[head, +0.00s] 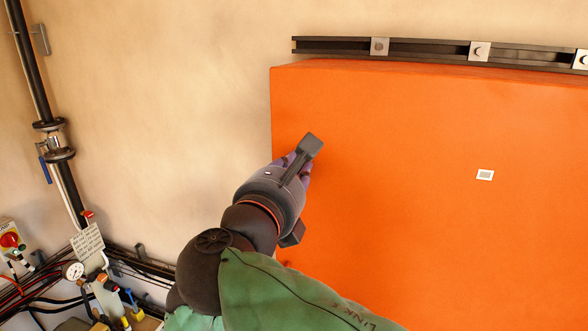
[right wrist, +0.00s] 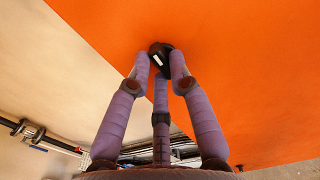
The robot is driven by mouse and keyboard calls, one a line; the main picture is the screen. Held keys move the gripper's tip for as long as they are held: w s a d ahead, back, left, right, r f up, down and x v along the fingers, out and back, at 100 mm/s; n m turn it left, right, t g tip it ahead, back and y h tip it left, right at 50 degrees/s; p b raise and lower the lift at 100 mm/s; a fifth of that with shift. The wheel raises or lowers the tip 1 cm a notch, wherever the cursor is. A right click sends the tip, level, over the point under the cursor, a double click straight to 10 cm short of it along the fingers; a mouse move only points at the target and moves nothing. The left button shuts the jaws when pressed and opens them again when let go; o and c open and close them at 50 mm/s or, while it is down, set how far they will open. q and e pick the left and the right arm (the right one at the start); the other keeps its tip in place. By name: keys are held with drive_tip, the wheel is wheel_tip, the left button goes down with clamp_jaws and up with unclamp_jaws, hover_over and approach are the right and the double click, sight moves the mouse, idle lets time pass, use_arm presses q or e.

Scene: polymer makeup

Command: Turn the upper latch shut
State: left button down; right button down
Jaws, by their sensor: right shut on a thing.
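The upper latch (right wrist: 160,56) is a small black knob with a white mark on the orange cabinet door (head: 430,130). In the right wrist view, the purple fingers of my right gripper (right wrist: 160,66) close around its sides. How far the latch is turned is hard to tell. My left gripper is out of view.
A black rail (head: 430,49) with metal clips runs above the cabinet. A small white label (head: 485,175) sits on the orange face. Pipes with a blue-handled valve (head: 45,169), a gauge (head: 72,270) and cables are at the left. The beige wall between is clear.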

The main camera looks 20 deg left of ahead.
idle(0.3)
drive_tip(key=c, duration=1.1)
unclamp_jaws()
drive_tip(key=shift+w, duration=0.15)
drive_tip(key=s, duration=1.2)
drive_tip(key=shift+a, duration=0.15)
